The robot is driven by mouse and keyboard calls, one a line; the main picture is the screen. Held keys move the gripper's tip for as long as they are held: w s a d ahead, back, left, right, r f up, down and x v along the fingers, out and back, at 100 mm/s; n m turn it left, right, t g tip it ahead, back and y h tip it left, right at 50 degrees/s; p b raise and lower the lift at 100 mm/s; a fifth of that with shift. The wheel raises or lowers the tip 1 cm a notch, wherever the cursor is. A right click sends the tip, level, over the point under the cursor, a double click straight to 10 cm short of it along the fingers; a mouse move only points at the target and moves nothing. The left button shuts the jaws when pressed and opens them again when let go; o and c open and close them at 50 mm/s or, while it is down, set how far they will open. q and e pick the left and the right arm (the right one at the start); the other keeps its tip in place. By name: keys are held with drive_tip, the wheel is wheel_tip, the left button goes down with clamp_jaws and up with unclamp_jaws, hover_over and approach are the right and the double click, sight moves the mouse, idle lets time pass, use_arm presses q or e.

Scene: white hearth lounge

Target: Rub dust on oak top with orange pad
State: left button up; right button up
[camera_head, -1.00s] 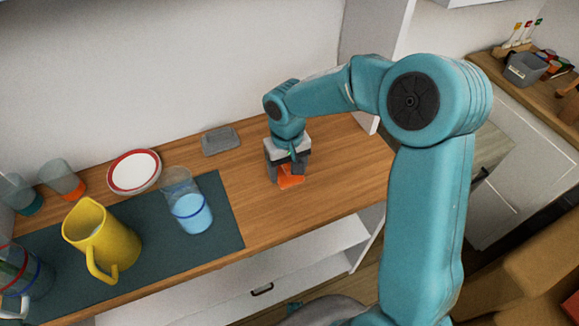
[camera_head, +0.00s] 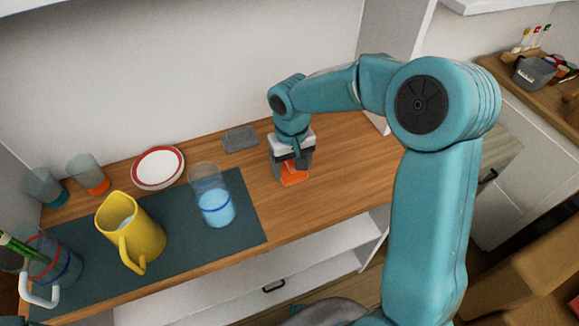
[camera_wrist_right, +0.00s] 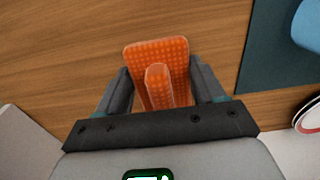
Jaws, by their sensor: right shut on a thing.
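The orange pad (camera_head: 295,178) is at the oak top (camera_head: 335,160), right of the dark mat. In the right wrist view the orange pad (camera_wrist_right: 158,50) shows a dotted face and a raised grip. My right gripper (camera_head: 291,170) points down and is shut on the pad's grip; its fingers (camera_wrist_right: 160,90) stand on either side of it. The pad looks flat against the wood or very close to it. I cannot make out dust on the oak top in either view. My left gripper is not in view.
The dark mat (camera_head: 185,262) holds a yellow jug (camera_head: 145,235) and a glass with blue liquid (camera_head: 213,200). A red-rimmed plate (camera_head: 158,168), a grey sponge-like block (camera_head: 240,139) and two tumblers stand at the back. The oak top right of the gripper is clear.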

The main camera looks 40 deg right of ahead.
drive_tip(key=shift+w+r+p, duration=0.15)
drive_tip(key=shift+r+p, duration=0.4)
drive_tip(key=shift+r, duration=0.3)
wheel_tip(320, 180, up, 2)
drive_tip(key=shift+r+p, duration=0.15)
drive_tip(key=shift+p, duration=0.7)
drive_tip(key=shift+r+p, duration=0.55)
drive_tip(key=shift+r, duration=0.15)
